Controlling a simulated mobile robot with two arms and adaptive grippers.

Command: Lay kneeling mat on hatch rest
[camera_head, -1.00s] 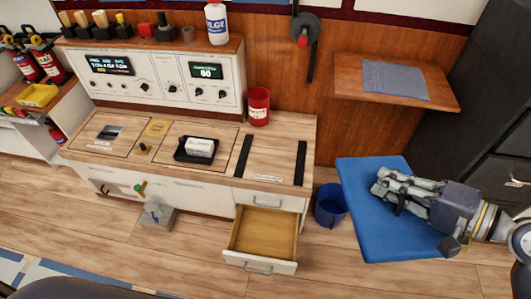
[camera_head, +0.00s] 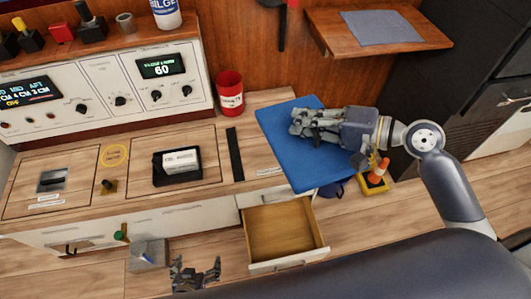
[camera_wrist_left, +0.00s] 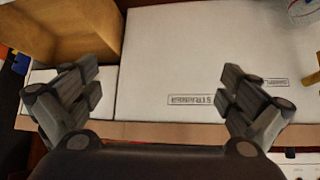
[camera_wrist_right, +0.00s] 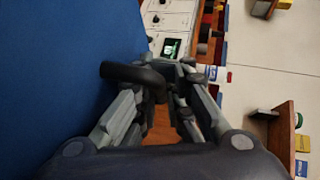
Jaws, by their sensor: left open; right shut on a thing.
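The blue kneeling mat (camera_head: 285,155) is held by my right gripper (camera_head: 305,124) over the right end of the wooden counter. The mat also fills the left of the right wrist view (camera_wrist_right: 60,80), where a black handle (camera_wrist_right: 130,73) lies at the fingers of my right gripper (camera_wrist_right: 155,85). One black strip (camera_head: 235,154) of the hatch rest shows left of the mat; the second is hidden behind the mat. I cannot tell whether the mat touches the counter. My left gripper (camera_head: 196,275) is open and empty, low in front of the cabinet; its spread fingers show in the left wrist view (camera_wrist_left: 160,95).
An open, empty drawer (camera_head: 285,235) juts out below the mat. A red can (camera_head: 230,93) stands behind the strip. A black tray (camera_head: 177,166) with a white block sits left. A shelf (camera_head: 385,32) with a grey cloth hangs at upper right.

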